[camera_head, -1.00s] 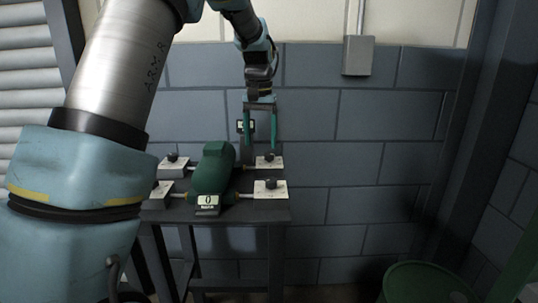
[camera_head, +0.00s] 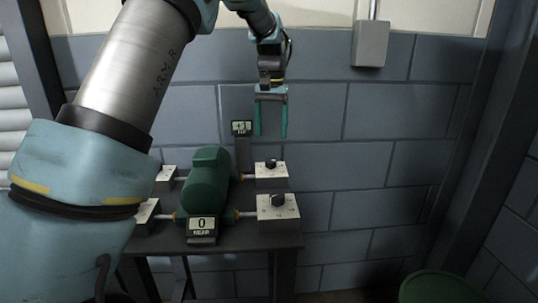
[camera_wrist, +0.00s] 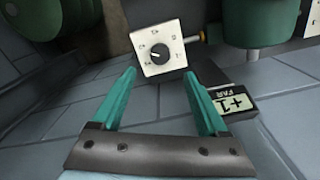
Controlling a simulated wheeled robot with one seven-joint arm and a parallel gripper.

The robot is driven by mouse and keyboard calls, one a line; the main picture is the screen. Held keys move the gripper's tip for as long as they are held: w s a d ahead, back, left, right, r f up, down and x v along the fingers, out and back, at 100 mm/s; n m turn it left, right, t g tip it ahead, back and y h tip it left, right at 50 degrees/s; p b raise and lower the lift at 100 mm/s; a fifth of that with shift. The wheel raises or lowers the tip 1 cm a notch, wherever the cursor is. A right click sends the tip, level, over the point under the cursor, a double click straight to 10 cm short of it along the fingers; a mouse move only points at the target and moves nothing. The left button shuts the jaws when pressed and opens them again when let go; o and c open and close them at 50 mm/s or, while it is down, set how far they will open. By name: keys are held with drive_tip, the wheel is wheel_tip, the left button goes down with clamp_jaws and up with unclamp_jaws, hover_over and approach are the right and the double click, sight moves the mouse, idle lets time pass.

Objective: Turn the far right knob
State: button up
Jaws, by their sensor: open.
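The far right knob (camera_head: 270,163) is a black knob on a pale block at the back right of the green casing (camera_head: 207,180). In the wrist view a white dial plate (camera_wrist: 158,48) with a dark knob faces me just beyond my fingertips, beside the FAR display (camera_wrist: 233,102), which reads +1. My gripper (camera_head: 270,134) has teal fingers pointing down above the far right knob in the head view. It is open and empty, with a visible gap between the fingertips and the dial. In the wrist view my gripper (camera_wrist: 159,75) has its fingers spread.
The near display (camera_head: 203,228) reads 0 and the far display (camera_head: 241,128) stands behind the casing. Pale blocks sit on the left side. A brick wall closes the back; a green drum (camera_head: 440,287) stands lower right.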

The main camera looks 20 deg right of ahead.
sight(271, 160)
wheel_tip(271, 160, down, 9)
drive_tip(key=shift+f+p, duration=0.1)
drive_tip(key=shift+p, duration=0.6)
clamp_jaws()
